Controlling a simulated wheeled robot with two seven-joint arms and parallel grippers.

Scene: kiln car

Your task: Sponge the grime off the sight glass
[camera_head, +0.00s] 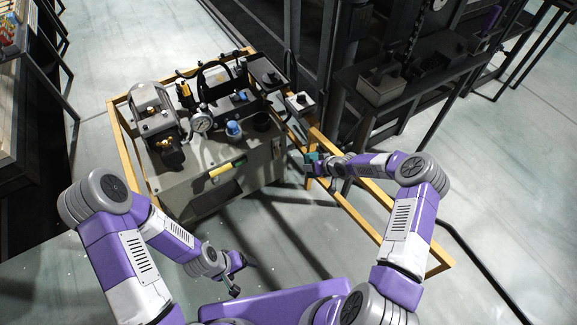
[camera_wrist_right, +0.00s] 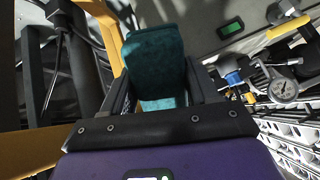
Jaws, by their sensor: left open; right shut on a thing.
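My right gripper (camera_head: 310,165) is shut on a teal sponge (camera_wrist_right: 155,65), held in the air to the right of the grey tank (camera_head: 205,190). The sponge fills the space between the fingers in the right wrist view. A small dark-framed green window, which looks like the sight glass (camera_wrist_right: 231,28), is on the tank's grey wall in that view, apart from the sponge. Grime on it is too small to make out, and it is not clear in the head view. My left gripper (camera_head: 244,277) is open and empty, low in front of the tank.
A yellow frame (camera_head: 375,196) surrounds the tank and runs close to my right forearm. A pressure gauge (camera_head: 202,122), pump and blue cap (camera_head: 234,129) stand on the tank top. A yellow handle (camera_head: 222,171) juts from its front. A dark bench (camera_head: 420,85) stands behind right.

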